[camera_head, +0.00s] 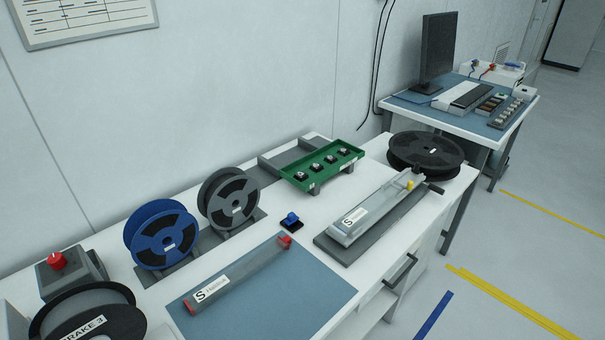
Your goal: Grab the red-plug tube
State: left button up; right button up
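The red-plug tube (243,273) lies on the blue-grey mat (308,303) on the white bench. It is a long grey tube with a white label marked "S" near its left end. It has a red plug (285,241) at its upper right end and a red end at its lower left. It lies at a slant and nothing touches it from above. A similar tube with a yellow plug (409,185) lies on a dark base to the right. Neither of my grippers shows in the head view.
Blue (145,232) and grey (229,200) reels stand behind the tube. A green tray (324,164) and a small blue-topped part (290,219) are further back. A black reel (426,152) lies at the bench's right end. The mat's right part is bare.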

aim_at(197, 301)
jog(key=i+l, duration=0.4)
jog(key=l, duration=0.15)
jog(key=u, duration=1)
jog(key=l+u, duration=0.15)
jog(key=l, duration=0.25)
jog(key=k+l+u, duration=0.15)
jog(key=l, duration=0.25)
jog(key=l+u, duration=0.15)
jog(key=l, duration=0.25)
jog(key=k+l+u, duration=0.1)
jog(key=l, duration=0.3)
